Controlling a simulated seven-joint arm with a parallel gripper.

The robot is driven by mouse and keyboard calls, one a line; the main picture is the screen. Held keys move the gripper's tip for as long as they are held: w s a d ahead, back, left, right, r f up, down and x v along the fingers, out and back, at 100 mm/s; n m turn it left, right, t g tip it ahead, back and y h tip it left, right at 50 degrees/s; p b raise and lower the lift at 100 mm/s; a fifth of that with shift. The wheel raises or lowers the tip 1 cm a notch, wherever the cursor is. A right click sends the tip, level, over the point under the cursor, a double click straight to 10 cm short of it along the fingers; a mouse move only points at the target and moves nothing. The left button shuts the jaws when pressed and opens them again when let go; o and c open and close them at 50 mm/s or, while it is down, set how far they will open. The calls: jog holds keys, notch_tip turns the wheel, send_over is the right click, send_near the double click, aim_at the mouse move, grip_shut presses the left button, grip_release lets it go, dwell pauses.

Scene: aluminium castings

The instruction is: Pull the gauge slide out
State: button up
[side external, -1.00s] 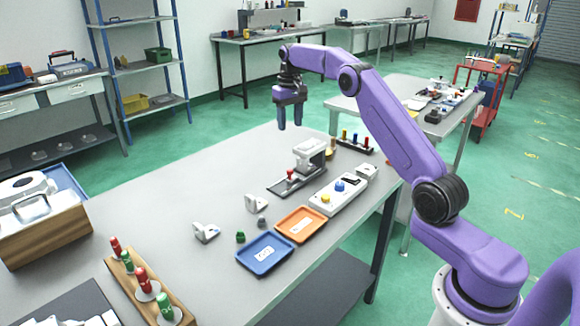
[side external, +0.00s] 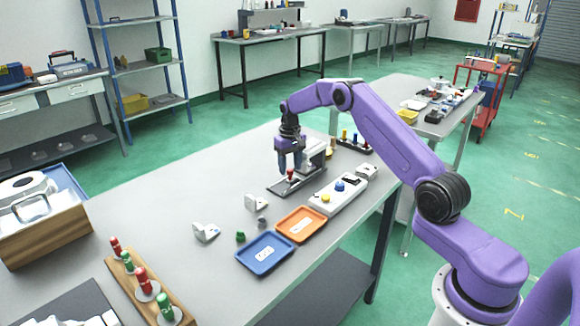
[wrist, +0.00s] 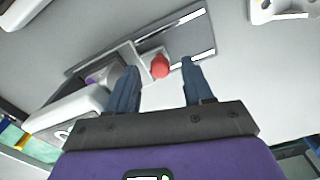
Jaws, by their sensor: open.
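The gauge slide sits on a dark flat base plate (side external: 281,189) and carries a red knob (side external: 290,173). A grey-white gauge housing (side external: 315,152) stands over the plate's far end. My gripper (side external: 290,168) is low over the plate, in front of the housing. In the wrist view my gripper (wrist: 160,76) is open, its two dark fingers apart. The red knob (wrist: 160,66) shows between and a little beyond the fingertips, nearer the left finger. I cannot tell whether either finger touches it.
An orange tray (side external: 301,224) and a blue tray (side external: 265,255) lie toward the front. White brackets (side external: 206,233) stand at left.

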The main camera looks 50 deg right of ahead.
jog(key=shift+f, duration=0.3)
grip_shut()
jog(key=a, duration=1)
jog(key=shift+a, duration=0.3)
grip_release()
jog(key=shift+a, duration=0.1)
jog(key=shift+r, duration=0.15)
